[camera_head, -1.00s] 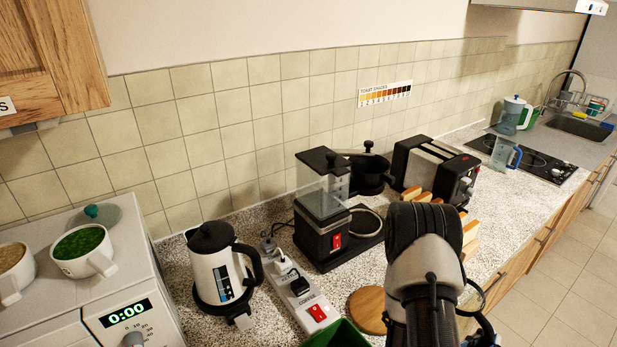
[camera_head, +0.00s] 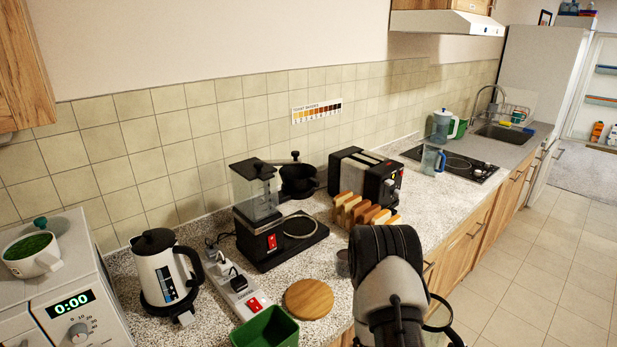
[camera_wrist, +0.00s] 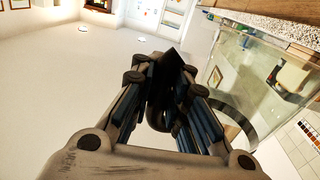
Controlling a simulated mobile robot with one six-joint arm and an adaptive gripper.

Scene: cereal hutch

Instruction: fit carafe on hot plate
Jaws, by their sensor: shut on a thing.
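The coffee machine (camera_head: 258,215) stands on the counter, with its round hot plate (camera_head: 300,226) bare on the right side of its base. In the wrist view my gripper (camera_wrist: 172,82) is shut on the dark handle of the glass carafe (camera_wrist: 240,75). The carafe is see-through, with a dark band, and fills the right of that view. In the head view my arm hides the gripper and most of the carafe. A dark curved rim at the arm's right side looks like part of it. The carafe is apart from the hot plate.
A kettle (camera_head: 161,270), power strip (camera_head: 238,288), green bin (camera_head: 266,328) and wooden disc (camera_head: 308,299) lie left of my arm. Open floor lies right.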

